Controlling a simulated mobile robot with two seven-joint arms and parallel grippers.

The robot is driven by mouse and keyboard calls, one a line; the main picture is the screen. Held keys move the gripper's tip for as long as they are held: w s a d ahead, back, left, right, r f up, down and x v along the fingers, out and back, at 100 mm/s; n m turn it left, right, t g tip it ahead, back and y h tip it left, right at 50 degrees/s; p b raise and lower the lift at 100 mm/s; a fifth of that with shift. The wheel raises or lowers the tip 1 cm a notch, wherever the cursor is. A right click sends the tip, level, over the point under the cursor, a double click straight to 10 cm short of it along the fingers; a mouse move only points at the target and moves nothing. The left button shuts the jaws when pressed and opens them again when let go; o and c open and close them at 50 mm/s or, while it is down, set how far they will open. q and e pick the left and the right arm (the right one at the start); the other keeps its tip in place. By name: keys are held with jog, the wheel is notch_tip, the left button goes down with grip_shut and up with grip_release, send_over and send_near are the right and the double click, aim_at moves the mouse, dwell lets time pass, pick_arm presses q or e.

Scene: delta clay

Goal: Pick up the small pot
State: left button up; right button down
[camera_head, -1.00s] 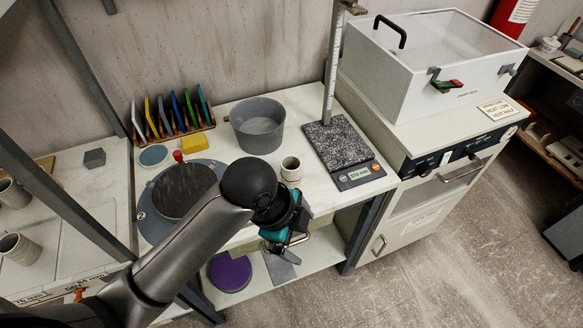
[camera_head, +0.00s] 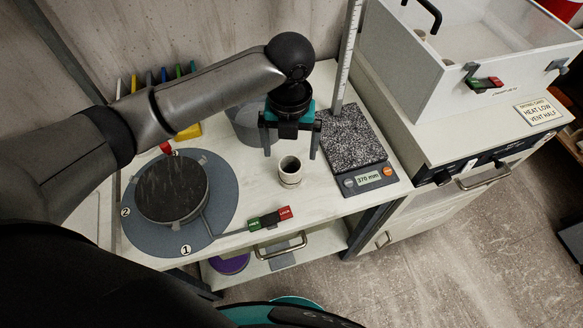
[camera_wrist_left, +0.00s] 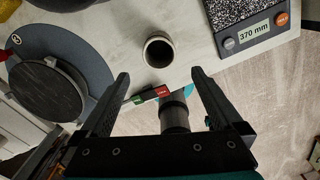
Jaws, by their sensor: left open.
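The small pot (camera_head: 290,171) is a pale cylindrical cup with a dark opening, standing upright on the white bench top between the turntable and the height gauge. It also shows in the left wrist view (camera_wrist_left: 158,52), beyond the fingertips and between their lines. My left gripper (camera_head: 291,152) is open and empty, its fingers pointing down just behind and above the pot in the head view. In the left wrist view the gripper (camera_wrist_left: 159,78) has its two fingers wide apart. No contact with the pot shows. My right gripper is not in view.
A dark round turntable (camera_head: 172,188) on a grey disc stands left of the pot. A granite plate (camera_head: 347,138) with a 370 mm display stands right. A grey tub (camera_head: 245,122) is partly hidden behind my arm. A green-red switch (camera_head: 270,218) sits at the bench's front edge.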

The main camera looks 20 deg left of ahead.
pick_arm(q)
send_near(290, 171)
jog(key=s, duration=0.2)
jog(key=s+d, duration=0.1)
jog(key=shift+f+b, duration=0.25)
jog(key=shift+b, duration=0.05)
jog(key=shift+w+f, duration=0.1)
jog(key=shift+f, duration=0.7)
jog(key=f, duration=0.3)
jog(key=f+b, duration=0.1)
jog(key=shift+w+a+f, duration=0.15)
jog(key=shift+w+f, duration=0.05)
jog(key=shift+w, duration=0.15)
jog(key=c, duration=1.4)
jog(key=shift+c, duration=0.6)
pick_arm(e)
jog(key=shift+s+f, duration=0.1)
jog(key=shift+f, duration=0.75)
pick_arm(q)
jog(key=shift+r, duration=0.2)
